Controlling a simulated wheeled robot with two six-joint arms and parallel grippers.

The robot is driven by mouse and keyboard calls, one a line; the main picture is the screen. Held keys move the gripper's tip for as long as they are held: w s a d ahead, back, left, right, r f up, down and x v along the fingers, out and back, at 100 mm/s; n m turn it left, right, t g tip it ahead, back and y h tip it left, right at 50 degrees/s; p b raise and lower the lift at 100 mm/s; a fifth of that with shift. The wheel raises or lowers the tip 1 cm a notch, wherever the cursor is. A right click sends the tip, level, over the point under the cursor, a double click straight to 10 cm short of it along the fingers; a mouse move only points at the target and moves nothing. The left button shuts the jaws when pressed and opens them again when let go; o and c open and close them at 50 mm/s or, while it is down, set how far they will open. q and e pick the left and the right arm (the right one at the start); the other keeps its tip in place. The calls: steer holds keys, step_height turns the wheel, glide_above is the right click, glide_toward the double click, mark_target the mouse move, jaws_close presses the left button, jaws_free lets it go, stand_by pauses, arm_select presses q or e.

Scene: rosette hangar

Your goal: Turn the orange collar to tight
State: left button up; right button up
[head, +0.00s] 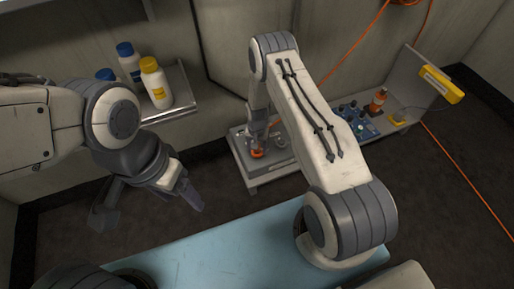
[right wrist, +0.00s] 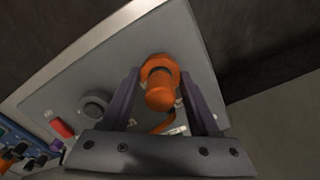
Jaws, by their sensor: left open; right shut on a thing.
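The orange collar (right wrist: 159,72) sits on a grey panel (right wrist: 185,35) in the right wrist view, with an orange plug-like body in front of it. In the head view the collar (head: 257,153) is a small orange spot under my right arm. My right gripper (right wrist: 158,80) is shut on the collar, one finger on each side. In the head view my right gripper (head: 258,143) is mostly hidden by its own wrist. My left gripper (head: 190,196) is open and empty, well to the left of the panel, above the floor.
A shelf (head: 180,108) at the left holds blue-capped and yellow-capped bottles. A dark round knob (right wrist: 94,103) and a red switch (right wrist: 62,128) are on the panel. Blue units (head: 358,122) and an orange bottle-like item (head: 378,99) stand to the right. An orange cable (head: 350,47) hangs along the wall.

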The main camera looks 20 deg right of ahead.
steer(key=shift+w+d, duration=0.1)
steer(key=shift+w, duration=0.05)
steer(key=o, duration=1.4)
steer(key=shift+c, duration=0.2)
step_height(320, 180, up, 10)
steer(key=p, duration=0.4)
steer(key=shift+r, duration=0.25)
